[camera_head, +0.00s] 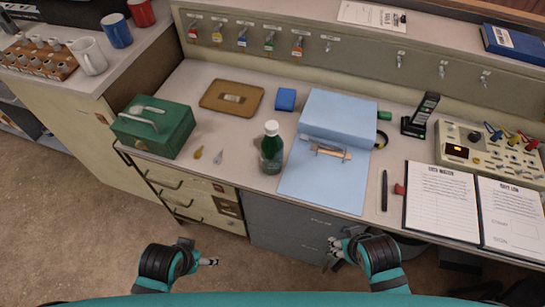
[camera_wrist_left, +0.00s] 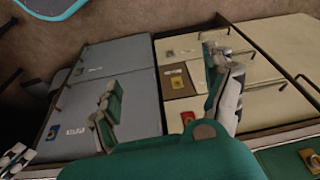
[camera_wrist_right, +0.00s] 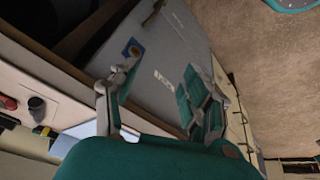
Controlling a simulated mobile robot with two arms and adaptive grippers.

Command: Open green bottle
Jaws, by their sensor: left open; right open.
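A green bottle (camera_head: 271,152) with a white cap (camera_head: 271,128) stands upright on the desk, just left of the light blue sheet. The cap sits on its top. My left gripper (camera_head: 212,261) is open and empty in front of the desk, below its top; its spread fingers also show in the left wrist view (camera_wrist_left: 165,100). My right gripper (camera_head: 334,248) is open and empty, also in front of the desk edge, and its fingers show in the right wrist view (camera_wrist_right: 155,100). Both are well apart from the bottle. Neither wrist view shows the bottle.
A green cash box (camera_head: 172,143) and two small keys stand left of the bottle. A light blue box (camera_head: 338,117) stands behind right on a blue sheet (camera_head: 312,190). A pen (camera_head: 384,190) and clipboard (camera_head: 441,203) lie right. Drawers (camera_head: 185,200) lie below the desk edge.

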